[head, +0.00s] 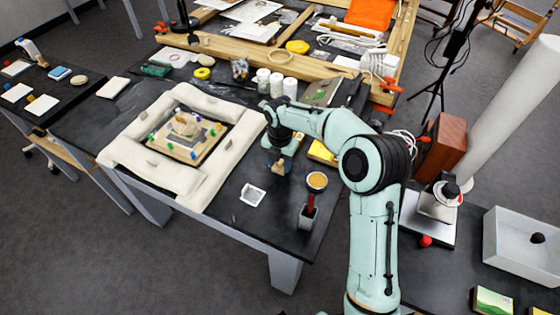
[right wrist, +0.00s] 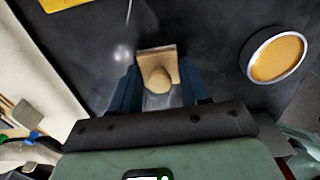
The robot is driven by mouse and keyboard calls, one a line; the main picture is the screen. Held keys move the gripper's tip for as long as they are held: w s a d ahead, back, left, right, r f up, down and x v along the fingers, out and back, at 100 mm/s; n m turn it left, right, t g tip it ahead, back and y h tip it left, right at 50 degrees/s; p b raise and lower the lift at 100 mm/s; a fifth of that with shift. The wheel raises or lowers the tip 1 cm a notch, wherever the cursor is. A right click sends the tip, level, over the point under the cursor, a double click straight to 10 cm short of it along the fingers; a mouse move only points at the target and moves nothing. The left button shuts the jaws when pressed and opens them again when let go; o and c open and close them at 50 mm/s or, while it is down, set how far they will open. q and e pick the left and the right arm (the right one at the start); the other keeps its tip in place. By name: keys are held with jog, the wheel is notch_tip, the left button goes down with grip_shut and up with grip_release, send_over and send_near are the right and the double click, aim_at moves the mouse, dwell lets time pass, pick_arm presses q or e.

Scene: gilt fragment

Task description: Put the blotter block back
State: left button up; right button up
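The blotter block (head: 279,167) is a small pale wooden piece with a round knob, low over the black table near its front edge. In the right wrist view the block (right wrist: 158,62) sits centred between the blue fingers, which meet its two sides. My right gripper (head: 275,161) points down from above, and in the right wrist view (right wrist: 159,88) it is shut on the block. Whether the block's underside touches the table is hidden. My left gripper is not in view.
A padded white frame (head: 118,154) surrounds a gilt piece on the left. Black tabletop (head: 235,225) in front is bare.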

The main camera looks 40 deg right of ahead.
jog(key=o, duration=0.3)
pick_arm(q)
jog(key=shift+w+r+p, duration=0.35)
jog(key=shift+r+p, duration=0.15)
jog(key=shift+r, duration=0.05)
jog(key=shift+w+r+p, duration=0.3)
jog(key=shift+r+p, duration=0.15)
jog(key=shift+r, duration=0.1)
pick_arm(e)
notch_tip(320, 180, up, 12)
jog(key=shift+r, duration=0.2)
